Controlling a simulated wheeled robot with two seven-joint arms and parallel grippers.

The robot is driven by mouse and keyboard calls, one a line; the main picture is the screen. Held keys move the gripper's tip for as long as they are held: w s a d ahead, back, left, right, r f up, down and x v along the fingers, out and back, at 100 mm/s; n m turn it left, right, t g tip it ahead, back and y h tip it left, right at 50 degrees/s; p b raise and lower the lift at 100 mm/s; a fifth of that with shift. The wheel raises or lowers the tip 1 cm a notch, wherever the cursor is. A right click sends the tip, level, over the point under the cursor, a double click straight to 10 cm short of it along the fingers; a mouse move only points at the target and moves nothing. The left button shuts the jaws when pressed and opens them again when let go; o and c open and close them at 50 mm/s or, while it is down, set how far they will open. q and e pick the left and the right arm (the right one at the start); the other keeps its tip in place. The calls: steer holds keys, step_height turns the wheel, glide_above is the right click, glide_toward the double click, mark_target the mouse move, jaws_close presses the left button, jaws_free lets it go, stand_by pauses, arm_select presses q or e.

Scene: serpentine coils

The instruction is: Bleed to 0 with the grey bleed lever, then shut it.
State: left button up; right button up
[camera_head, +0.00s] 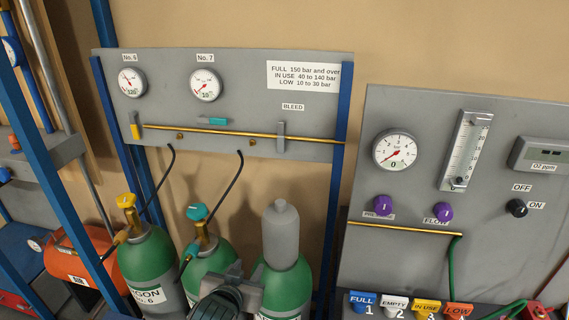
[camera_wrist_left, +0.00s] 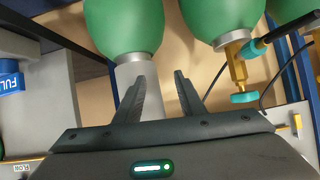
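The grey bleed lever (camera_head: 281,137) stands upright across the brass pipe (camera_head: 220,132), under the BLEED label (camera_head: 293,107). The No. 6 gauge (camera_head: 132,82) shows 120 and the No. 7 gauge (camera_head: 206,84) shows 10. The large gauge (camera_head: 395,150) on the right panel shows 0. My left gripper (camera_head: 236,278) is low in front of the green cylinders, below the lever and apart from it. In the left wrist view its fingers (camera_wrist_left: 160,77) are open, with a grey cylinder cap (camera_wrist_left: 126,75) beyond them. My right gripper is not seen.
A yellow lever (camera_head: 135,127) stands upright and a teal lever (camera_head: 212,121) lies level on the same panel. Green cylinders with a yellow valve (camera_head: 126,200) and a teal valve (camera_head: 197,212) stand below. A blue post (camera_head: 340,150) rises right of the lever.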

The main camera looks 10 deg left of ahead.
mark_target(280, 137)
arm_select(q)
steer(key=w+d+r+t, duration=0.1)
steer(key=w+r+t, duration=0.2)
steer(key=r, duration=0.8)
steer(key=w+d+r+t, duration=0.2)
steer(key=w+r, duration=0.4)
steer(key=r, duration=0.6)
steer(key=shift+n+t, duration=0.3)
steer(key=shift+t, duration=0.1)
steer(key=shift+s, duration=0.1)
steer(key=w+p, duration=0.5)
steer(key=w, duration=1.1)
steer(key=shift+r, duration=0.1)
steer(key=shift+w+p, duration=0.4)
steer(key=shift+w, duration=0.35)
steer(key=shift+c, duration=0.2)
jaws_close()
